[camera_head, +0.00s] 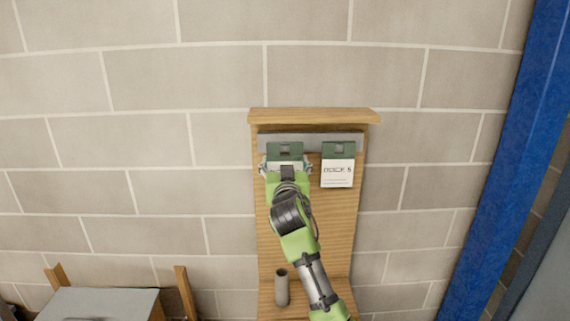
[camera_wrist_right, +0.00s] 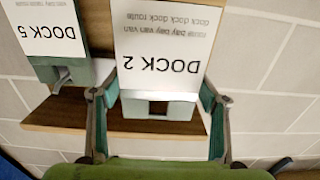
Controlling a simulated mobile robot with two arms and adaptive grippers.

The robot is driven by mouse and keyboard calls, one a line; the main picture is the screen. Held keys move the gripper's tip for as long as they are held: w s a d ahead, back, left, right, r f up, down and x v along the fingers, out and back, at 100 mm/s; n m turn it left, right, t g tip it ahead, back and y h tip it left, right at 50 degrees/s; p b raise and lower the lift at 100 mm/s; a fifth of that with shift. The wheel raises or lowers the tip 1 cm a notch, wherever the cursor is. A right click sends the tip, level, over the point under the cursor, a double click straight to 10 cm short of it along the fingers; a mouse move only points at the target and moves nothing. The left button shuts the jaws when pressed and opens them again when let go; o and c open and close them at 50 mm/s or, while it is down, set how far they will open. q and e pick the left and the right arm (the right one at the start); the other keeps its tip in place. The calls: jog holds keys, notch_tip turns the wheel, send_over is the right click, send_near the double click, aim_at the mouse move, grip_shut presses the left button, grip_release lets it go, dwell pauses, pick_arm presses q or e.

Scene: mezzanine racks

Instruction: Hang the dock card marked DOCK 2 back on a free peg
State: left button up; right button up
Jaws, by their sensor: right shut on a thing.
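The DOCK 2 card (camera_wrist_right: 160,62) appears upside down in the right wrist view, a white sheet with a green top piece that has a slot. The green top also shows in the head view (camera_head: 285,149), at the upper left of a wooden board. My right gripper (camera_head: 285,165) is shut on this card, with one finger at each side edge in the right wrist view (camera_wrist_right: 158,95). The card is in front of the grey rail (camera_head: 312,141); whether a peg passes through its slot I cannot tell. My left gripper is not in view.
The DOCK 5 card (camera_head: 337,173) hangs close on the right, a metal peg showing at its slot in the wrist view. The wooden board (camera_head: 346,235) has a top ledge (camera_head: 315,115) and a grey tube (camera_head: 282,287) low down. A blue post (camera_head: 500,170) stands right.

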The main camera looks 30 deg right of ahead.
jog(key=shift+w+d, duration=0.2)
jog(key=shift+w, duration=0.05)
jog(key=shift+w+d, duration=0.35)
jog(key=shift+w, duration=0.2)
jog(key=shift+w+b, duration=0.15)
jog(key=shift+b, duration=0.15)
dwell(0.4)
jog(key=shift+w+d+f+b, duration=0.1)
jog(key=shift+w+d+b, duration=0.2)
jog(key=shift+w+d, duration=0.25)
jog(key=shift+w+a, duration=0.1)
jog(key=shift+w+f, duration=0.1)
dwell(0.4)
jog(key=shift+w+d+f+b, duration=0.15)
jog(key=shift+w+d+b, duration=0.1)
jog(key=shift+w+b, duration=0.05)
dwell(0.6)
jog(key=shift+f, duration=0.1)
